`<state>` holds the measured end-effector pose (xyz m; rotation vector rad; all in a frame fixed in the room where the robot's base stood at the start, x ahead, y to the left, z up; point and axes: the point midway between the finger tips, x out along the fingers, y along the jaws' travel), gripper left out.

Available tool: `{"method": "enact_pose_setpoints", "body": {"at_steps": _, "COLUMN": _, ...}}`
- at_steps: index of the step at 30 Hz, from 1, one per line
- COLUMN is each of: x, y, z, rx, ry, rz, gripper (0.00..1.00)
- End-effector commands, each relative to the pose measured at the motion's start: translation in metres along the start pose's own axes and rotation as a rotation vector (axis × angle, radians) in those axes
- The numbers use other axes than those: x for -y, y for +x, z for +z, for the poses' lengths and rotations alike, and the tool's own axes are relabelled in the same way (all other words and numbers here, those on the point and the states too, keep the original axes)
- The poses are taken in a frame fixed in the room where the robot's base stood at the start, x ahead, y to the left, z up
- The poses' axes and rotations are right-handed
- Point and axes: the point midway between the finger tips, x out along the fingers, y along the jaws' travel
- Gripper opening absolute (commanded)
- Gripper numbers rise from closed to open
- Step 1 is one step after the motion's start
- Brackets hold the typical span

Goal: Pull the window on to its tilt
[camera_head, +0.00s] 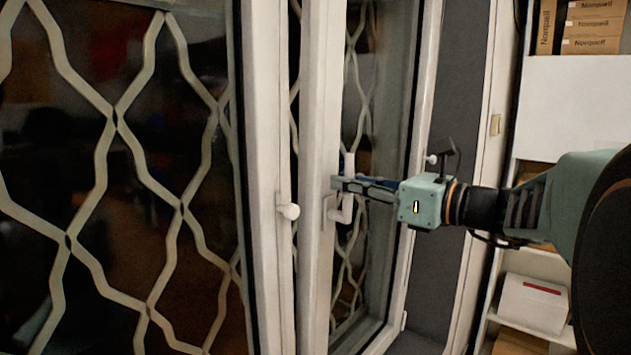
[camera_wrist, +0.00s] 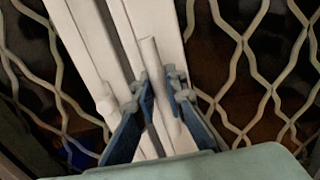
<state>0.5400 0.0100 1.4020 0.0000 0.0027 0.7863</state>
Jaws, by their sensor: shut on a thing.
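The window's right sash (camera_head: 318,90) has a white frame and dark glass. Its white lever handle (camera_head: 348,168) points upward from its base. My gripper (camera_head: 345,184) reaches in from the right and is closed around the handle. In the wrist view the handle (camera_wrist: 151,55) runs between the two blue fingers of my gripper (camera_wrist: 160,92), and its upper end sticks out past them. I cannot tell whether the sash stands away from its frame.
A second sash (camera_head: 258,120), with a small white knob-like handle (camera_head: 289,211), stands to the left. A pale diamond lattice (camera_head: 118,112) shows over the dark panes. Shelves with cardboard boxes (camera_head: 592,28) and a white box (camera_head: 533,303) stand at the right.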

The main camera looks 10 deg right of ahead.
Motion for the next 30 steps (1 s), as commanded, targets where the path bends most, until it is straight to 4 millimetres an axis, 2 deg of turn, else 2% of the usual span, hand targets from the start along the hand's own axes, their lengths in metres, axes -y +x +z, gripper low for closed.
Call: {"method": "enact_pose_setpoints", "body": {"at_steps": 30, "x": 0.001, "y": -0.036, "z": 0.004, "rx": 0.008, "ry": -0.006, "rz": -0.004, "gripper": 0.00}}
